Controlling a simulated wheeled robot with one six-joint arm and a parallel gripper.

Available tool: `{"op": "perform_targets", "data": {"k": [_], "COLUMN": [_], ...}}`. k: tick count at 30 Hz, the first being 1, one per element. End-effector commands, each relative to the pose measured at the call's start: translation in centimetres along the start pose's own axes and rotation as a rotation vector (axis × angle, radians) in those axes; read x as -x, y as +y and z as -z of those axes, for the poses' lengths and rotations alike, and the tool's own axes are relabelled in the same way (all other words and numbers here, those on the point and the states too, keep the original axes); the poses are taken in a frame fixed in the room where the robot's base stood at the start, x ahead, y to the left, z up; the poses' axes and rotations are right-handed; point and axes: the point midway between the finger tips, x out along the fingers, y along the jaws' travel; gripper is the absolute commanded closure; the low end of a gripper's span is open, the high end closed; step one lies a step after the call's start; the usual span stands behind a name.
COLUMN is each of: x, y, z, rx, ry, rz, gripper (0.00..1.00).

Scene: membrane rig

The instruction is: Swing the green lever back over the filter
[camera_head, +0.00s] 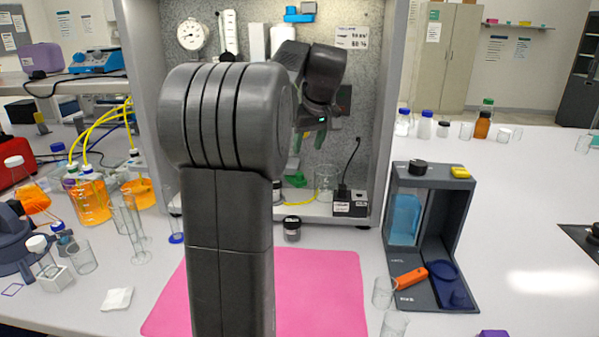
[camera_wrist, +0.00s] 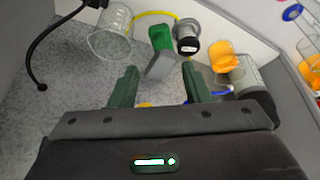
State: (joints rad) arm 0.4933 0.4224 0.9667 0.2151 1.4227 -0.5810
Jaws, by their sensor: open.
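The green lever (camera_wrist: 160,37) shows in the wrist view, its green end pointing away from me and a grey block (camera_wrist: 162,66) at its near end. A green piece (camera_head: 292,166) below my gripper in the head view looks like the same lever. My gripper (camera_wrist: 159,67) is open, with one green finger on each side of the grey block. I cannot tell whether either finger touches it. My gripper also shows in the head view (camera_head: 309,141), inside the cabinet and partly behind my arm. I cannot clearly make out the filter; my arm hides much of the cabinet.
A glass beaker (camera_wrist: 110,32) stands left of the lever in the wrist view. A black-capped jar (camera_wrist: 187,38) is close on its right, and a grey cylinder (camera_wrist: 254,80) is further right. The cabinet wall (camera_head: 390,100) bounds the right side. A pink mat (camera_head: 320,290) lies in front.

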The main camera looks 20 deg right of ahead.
Motion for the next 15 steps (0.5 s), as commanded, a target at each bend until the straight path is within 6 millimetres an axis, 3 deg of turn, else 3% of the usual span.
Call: {"op": "perform_targets", "data": {"k": [6,15], "x": [-5.1,-9.7], "y": [-0.1,-0.1], "z": [-0.1,-0.1], "rx": [-0.001,0.0], "ry": [-0.004,-0.002], "rz": [0.003,0.001], "gripper": [0.57,0.57]}}
